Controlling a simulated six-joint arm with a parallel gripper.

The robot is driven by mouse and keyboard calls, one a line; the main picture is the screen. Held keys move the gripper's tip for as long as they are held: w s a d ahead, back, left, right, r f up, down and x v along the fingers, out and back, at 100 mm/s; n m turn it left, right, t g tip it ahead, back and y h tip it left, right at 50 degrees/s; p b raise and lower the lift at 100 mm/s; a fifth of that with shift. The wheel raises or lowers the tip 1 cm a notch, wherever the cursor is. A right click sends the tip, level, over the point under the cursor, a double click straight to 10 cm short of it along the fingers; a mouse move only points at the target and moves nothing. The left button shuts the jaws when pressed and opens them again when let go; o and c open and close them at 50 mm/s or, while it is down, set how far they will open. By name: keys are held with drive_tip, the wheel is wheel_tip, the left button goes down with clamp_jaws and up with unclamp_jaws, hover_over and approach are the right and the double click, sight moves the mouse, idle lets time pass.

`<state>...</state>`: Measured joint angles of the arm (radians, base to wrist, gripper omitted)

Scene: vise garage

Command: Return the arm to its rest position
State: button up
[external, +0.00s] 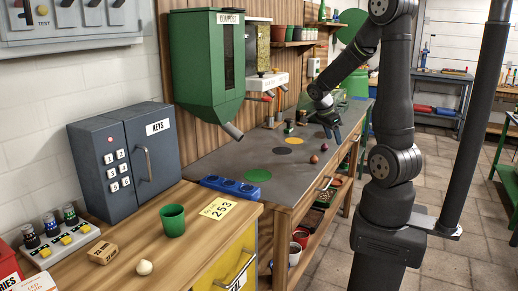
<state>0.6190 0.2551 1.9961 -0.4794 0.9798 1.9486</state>
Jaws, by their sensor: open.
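My gripper (332,131) is at the end of my dark arm, which reaches left from its base at the right of the external view. The gripper hangs over the far part of the grey workbench top (225,160), close to several small dark items. It is open, and I see nothing between its fingers. Whether its tips touch the bench cannot be told at this size.
Two small round reddish things (314,159) lie on the bench near my gripper. A green dispenser (207,65) hangs on the wall at left. A wooden counter with a green cup (172,220) stands in front. A dark post (480,120) rises right of my arm.

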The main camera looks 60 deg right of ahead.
drive_tip(key=s+d+r, duration=0.2)
drive_tip(key=s+r, duration=0.1)
drive_tip(key=s, duration=0.1)
drive_tip(key=w+a+r+n+t+h, duration=0.1)
drive_tip(key=w+a+n+t, duration=0.1)
drive_tip(key=w+a+n, duration=0.55)
drive_tip(key=w+a+r+n+t, duration=0.15)
drive_tip(key=w+a, duration=0.25)
drive_tip(key=w, duration=0.7)
drive_tip(key=w+a+r+n+t+y, duration=0.1)
drive_tip(key=w+a+n, duration=0.4)
drive_tip(key=a, duration=0.5)
drive_tip(key=w+a+r+n+t+y, duration=0.1)
drive_tip(key=w+a+r+n+t, duration=0.1)
drive_tip(key=w+a+r+n, duration=0.2)
drive_tip(key=w+a+n, duration=0.1)
drive_tip(key=w+a, duration=0.2)
drive_tip(key=a, duration=0.3)
drive_tip(key=shift+w+a, duration=0.3)
